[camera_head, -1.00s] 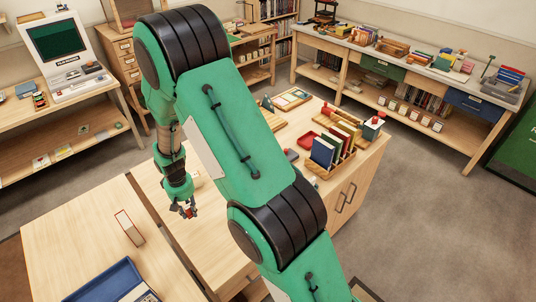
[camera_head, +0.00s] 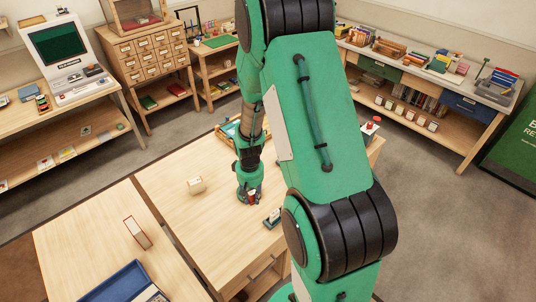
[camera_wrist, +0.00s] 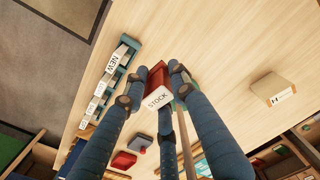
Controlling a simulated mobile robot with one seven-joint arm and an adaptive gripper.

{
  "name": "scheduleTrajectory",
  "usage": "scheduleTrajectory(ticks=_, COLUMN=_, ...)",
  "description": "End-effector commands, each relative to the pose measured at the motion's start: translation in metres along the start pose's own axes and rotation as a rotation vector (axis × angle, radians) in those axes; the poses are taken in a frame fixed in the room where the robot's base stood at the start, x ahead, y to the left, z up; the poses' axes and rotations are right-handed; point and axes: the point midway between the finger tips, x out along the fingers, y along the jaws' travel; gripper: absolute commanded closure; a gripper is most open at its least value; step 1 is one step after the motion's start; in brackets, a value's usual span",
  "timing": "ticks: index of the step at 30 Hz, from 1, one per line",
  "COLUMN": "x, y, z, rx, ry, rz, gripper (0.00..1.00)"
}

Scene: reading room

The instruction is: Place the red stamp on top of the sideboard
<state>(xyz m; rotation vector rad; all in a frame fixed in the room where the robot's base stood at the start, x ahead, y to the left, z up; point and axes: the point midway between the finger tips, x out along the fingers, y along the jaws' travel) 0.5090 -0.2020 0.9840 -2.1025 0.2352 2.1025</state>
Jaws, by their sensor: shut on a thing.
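My gripper (camera_head: 251,198) is shut on the red stamp, at the middle of the head view. The red stamp (camera_head: 252,195) shows only as a small red patch there. In the wrist view the red stamp (camera_wrist: 156,78) sits between my fingers (camera_wrist: 158,88), with a white face lettered STOCK. The light wooden top (camera_head: 210,225) of a cabinet with door handles, which looks like the sideboard, lies below my gripper. I cannot tell whether the stamp touches this top. My arm hides part of the cabinet.
A teal rack of labelled blocks (camera_head: 272,217) stands close to the right of my gripper; it also shows in the wrist view (camera_wrist: 108,82). A small beige box (camera_head: 195,185) stands to the left. A blue tray (camera_head: 112,283) lies on the adjoining table. Bare wood lies in front.

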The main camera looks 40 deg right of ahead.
Motion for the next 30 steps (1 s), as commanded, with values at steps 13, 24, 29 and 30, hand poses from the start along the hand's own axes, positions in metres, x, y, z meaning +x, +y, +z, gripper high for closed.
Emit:
scheduleTrajectory(ticks=13, x=0.016, y=0.053, z=0.01, rx=-0.02, ry=0.001, rz=0.0, gripper=1.0)
scheduleTrajectory(ticks=24, x=0.063, y=0.1, z=-0.012, rx=-0.125, ry=0.001, rz=-0.001, gripper=1.0)
scheduleTrajectory(ticks=29, x=0.08, y=0.121, z=-0.019, rx=-0.172, ry=0.0, rz=-0.001, gripper=1.0)
scheduleTrajectory(ticks=30, x=0.083, y=0.125, z=-0.021, rx=-0.181, ry=0.001, rz=-0.001, gripper=1.0)
